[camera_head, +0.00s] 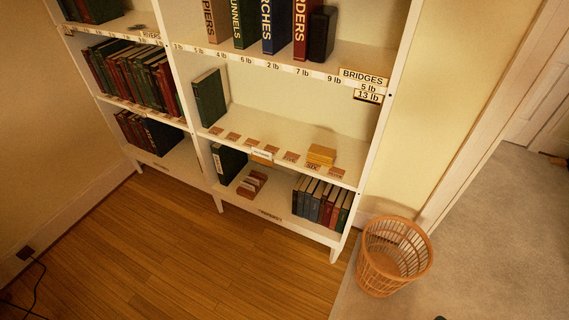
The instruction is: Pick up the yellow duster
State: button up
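A small yellow block-shaped thing (321,154) sits on the middle shelf of the white bookcase, toward its right end. It may be the folded yellow duster, but it is too small to tell for sure. No other yellow cloth shows. My gripper is not in view.
The white bookcase (346,174) holds books on several shelves, with tall lettered volumes (270,26) above the yellow thing. A green book (209,98) stands at the left of its shelf. A wicker basket (394,256) stands on the floor right of the bookcase. The wooden floor (190,250) in front is clear.

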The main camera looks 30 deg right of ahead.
aim_at(318, 154)
jog(key=i+u, duration=0.3)
jog(key=i, duration=0.8)
jog(key=i+z, duration=0.2)
jog(key=i, duration=0.25)
jog(key=i+j+z, duration=0.2)
jog(key=i, duration=0.3)
jog(key=i+j+z, duration=0.2)
jog(key=i, duration=0.25)
jog(key=z, duration=0.35)
